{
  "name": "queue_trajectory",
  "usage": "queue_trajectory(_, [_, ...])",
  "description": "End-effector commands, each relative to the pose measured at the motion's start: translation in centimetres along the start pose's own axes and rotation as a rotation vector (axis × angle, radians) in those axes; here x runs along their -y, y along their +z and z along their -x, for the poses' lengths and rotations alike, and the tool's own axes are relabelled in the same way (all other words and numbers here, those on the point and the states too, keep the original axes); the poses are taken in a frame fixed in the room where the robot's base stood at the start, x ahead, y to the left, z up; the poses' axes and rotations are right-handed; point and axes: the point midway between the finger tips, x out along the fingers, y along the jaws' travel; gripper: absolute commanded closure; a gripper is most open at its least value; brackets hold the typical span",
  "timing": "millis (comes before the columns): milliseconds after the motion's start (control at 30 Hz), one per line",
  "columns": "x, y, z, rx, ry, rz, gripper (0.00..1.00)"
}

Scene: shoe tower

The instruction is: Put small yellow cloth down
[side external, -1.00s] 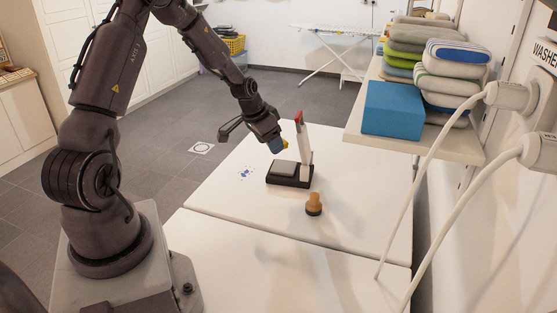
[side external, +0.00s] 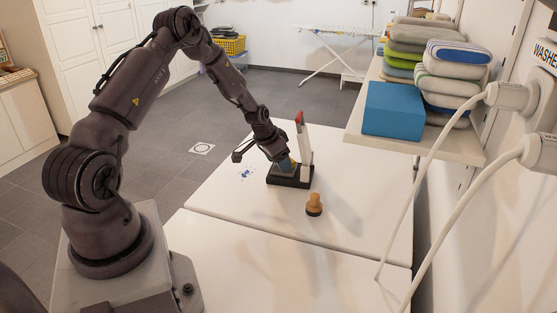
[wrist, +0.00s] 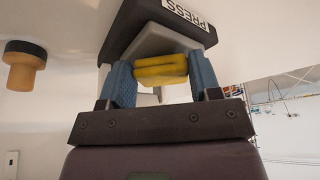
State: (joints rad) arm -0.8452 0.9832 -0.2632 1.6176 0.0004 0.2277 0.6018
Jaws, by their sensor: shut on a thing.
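The small yellow cloth (wrist: 161,69) is a folded pad held between the blue fingertips of my gripper (wrist: 164,82) in the wrist view. My gripper (side external: 285,163) is shut on it. In the side external view it is low at the press, and the cloth is mostly hidden by the fingers. The press has a dark base (side external: 291,182) and an upright light lever with a red tip (side external: 303,138). In the wrist view the press's dark edge (wrist: 150,20) carries a "PRESS" label, and the cloth appears over its grey plate (wrist: 150,42). I cannot tell whether they touch.
A wooden stamp-like knob with a dark base (side external: 314,204) stands on the white table (side external: 250,225) in front of the press. A shelf (side external: 430,146) at the right holds a blue block (side external: 393,110) and folded cloths (side external: 450,70). White cables (side external: 435,145) hang at the right.

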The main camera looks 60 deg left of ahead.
Motion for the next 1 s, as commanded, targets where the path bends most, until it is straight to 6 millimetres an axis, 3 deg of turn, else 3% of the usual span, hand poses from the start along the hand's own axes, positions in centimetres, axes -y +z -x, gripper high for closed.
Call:
queue_trajectory(100, [0.0, 0.1, -0.4, 0.000, 0.000, 0.000, 0.62])
queue_trajectory(133, [0.0, 0.1, -0.3, 0.000, 0.000, 0.000, 0.38])
queue_trajectory(233, [0.0, 0.1, -0.3, 0.000, 0.000, 0.000, 0.17])
queue_trajectory(533, [0.0, 0.1, -0.3, 0.000, 0.000, 0.000, 0.17])
queue_trajectory(633, [0.1, 0.1, 0.6, -0.001, 0.000, 0.001, 0.17])
queue_trajectory(1000, [-0.6, -0.2, 8.2, -0.003, -0.003, 0.001, 0.17])
